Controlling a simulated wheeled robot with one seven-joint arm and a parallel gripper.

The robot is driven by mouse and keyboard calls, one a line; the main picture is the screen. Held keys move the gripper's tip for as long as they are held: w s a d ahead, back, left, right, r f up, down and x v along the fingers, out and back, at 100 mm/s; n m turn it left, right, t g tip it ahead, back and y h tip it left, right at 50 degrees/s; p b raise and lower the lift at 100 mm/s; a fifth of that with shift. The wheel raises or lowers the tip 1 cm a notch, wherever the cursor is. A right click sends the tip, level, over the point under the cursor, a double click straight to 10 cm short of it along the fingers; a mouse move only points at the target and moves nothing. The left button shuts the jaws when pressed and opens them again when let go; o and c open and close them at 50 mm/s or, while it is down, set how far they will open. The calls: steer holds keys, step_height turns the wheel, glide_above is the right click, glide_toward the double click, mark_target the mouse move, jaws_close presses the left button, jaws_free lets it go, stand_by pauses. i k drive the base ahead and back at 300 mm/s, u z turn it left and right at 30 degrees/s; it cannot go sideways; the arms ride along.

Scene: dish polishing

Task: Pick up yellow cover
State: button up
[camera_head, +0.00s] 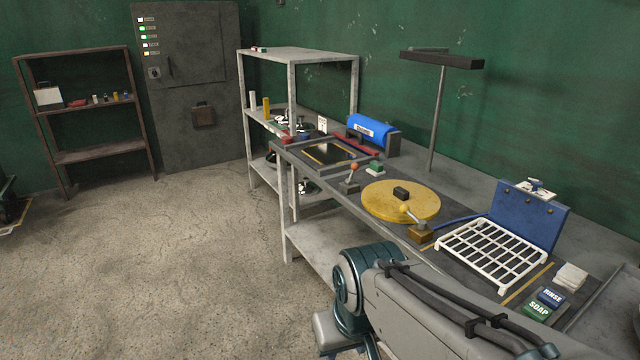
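The yellow cover (380,203) is a flat round disc with a small black block-shaped handle (401,193) at its middle. It lies on the grey workbench (463,178), left of the white rack. A lever with a yellow knob (405,209) on a brass-coloured base stands at its near right edge and overlaps it in the picture. What is under the cover is hidden. My arm reaches across the lower right of the picture, in front of the bench. The fingers of my gripper do not show, and the arm is apart from the cover.
A white rack (492,252) with a blue back panel (529,216) stands right of the cover. An orange-knobbed lever (354,168) and a green button box (376,169) stand left of it. A tall lamp (438,115) rises behind. Soap and rinse blocks (537,310) lie at the right. The floor left is clear.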

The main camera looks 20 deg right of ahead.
mark_target(383, 199)
steer(key=u, duration=0.05)
steer(key=i, duration=1.05)
steer(key=z, duration=1)
steer(key=i, duration=0.7)
steer(key=z, duration=0.8)
